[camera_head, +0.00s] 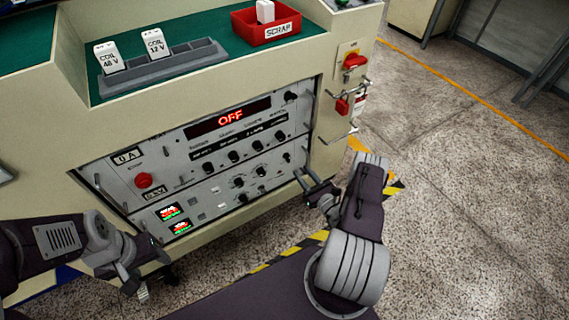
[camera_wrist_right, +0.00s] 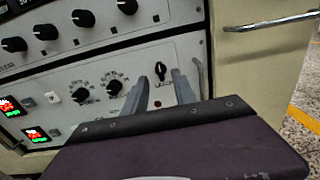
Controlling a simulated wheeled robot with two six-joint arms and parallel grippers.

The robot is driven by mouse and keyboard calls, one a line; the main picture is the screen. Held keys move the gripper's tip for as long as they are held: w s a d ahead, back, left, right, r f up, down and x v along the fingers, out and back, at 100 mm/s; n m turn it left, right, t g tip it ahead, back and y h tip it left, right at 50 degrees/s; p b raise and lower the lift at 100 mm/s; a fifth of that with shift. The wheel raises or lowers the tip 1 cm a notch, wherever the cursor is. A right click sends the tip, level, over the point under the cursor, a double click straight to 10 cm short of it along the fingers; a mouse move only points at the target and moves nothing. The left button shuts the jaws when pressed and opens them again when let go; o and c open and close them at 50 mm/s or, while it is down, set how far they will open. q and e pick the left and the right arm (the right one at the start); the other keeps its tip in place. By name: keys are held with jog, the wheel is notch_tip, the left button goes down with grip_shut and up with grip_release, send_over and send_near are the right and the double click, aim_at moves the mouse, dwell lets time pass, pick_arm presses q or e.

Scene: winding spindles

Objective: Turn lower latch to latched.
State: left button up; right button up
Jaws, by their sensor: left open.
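The lower latch is not clearly labelled. A small black turn knob (camera_wrist_right: 161,71) stands at the right end of the lower panel (camera_wrist_right: 68,78), and may be it. In the right wrist view this knob shows between and just beyond my right gripper's fingertips (camera_wrist_right: 160,80). Those fingers are apart, with nothing held; contact with the knob cannot be told. In the head view my right gripper (camera_head: 303,175) points at the lower panel's right end. My left gripper (camera_head: 155,284) is open and empty, low in front of the console's left side.
The upper panel's display (camera_head: 230,118) reads OFF. A metal handle (camera_wrist_right: 198,79) stands close to my right finger. A red padlock (camera_head: 342,106) and red switch (camera_head: 354,61) are on the console's side. A red scrap bin (camera_head: 285,30) and grey coil rack (camera_head: 165,68) stand on top.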

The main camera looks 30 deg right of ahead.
aim_at(289, 157)
jog(key=w+b, duration=0.1)
jog(key=w, duration=0.1)
jog(key=w+b, duration=0.1)
jog(key=w, duration=0.4)
jog(key=shift+w+a+f+b, duration=0.1)
jog(key=shift+w+a+b, duration=0.3)
jog(key=shift+w, duration=0.35)
grip_shut()
